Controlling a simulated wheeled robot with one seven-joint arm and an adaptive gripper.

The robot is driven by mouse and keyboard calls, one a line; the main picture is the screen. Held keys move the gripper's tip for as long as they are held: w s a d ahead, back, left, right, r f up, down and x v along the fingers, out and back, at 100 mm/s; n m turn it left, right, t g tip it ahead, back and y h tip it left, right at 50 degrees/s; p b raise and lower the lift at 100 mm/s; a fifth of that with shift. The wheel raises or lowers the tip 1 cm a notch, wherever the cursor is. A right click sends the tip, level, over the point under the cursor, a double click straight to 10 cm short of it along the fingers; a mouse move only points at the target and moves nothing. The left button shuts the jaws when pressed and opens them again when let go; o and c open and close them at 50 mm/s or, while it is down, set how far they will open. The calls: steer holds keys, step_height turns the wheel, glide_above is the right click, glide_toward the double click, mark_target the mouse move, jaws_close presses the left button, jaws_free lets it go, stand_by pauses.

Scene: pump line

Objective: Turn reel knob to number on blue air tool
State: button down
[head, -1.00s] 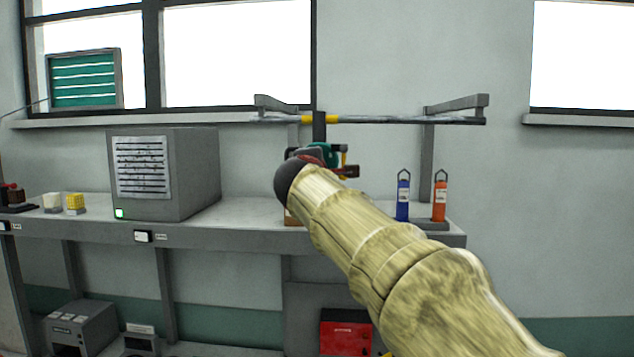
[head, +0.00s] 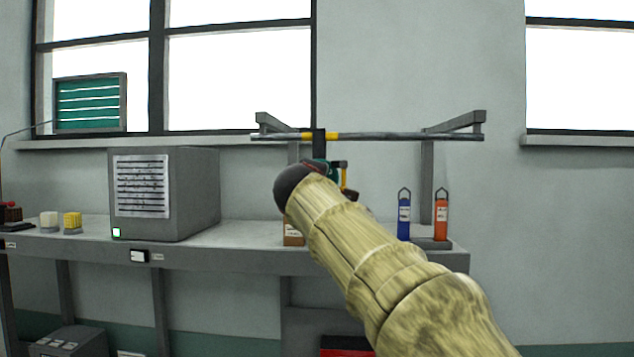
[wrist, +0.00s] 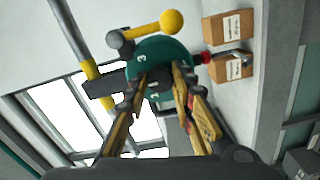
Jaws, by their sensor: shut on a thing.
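In the head view my arm hides most of the gripper and reel, with a bit of green showing (head: 333,174). The blue air tool (head: 404,214) stands upright on the bench at the right. It has a white label, too small to read.
An orange tool (head: 441,214) stands right of the blue one. The rail (head: 400,136) runs above the reel. A yellow ball-ended lever (wrist: 171,22) sticks out beside the reel, and cardboard boxes (wrist: 228,27) stand nearby.

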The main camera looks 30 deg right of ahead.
steer(key=shift+f, duration=0.15)
steer(key=c, duration=1.5)
jaws_free()
steer(key=shift+c, duration=0.2)
steer(key=shift+o, duration=0.2)
steer(key=v, duration=1.2)
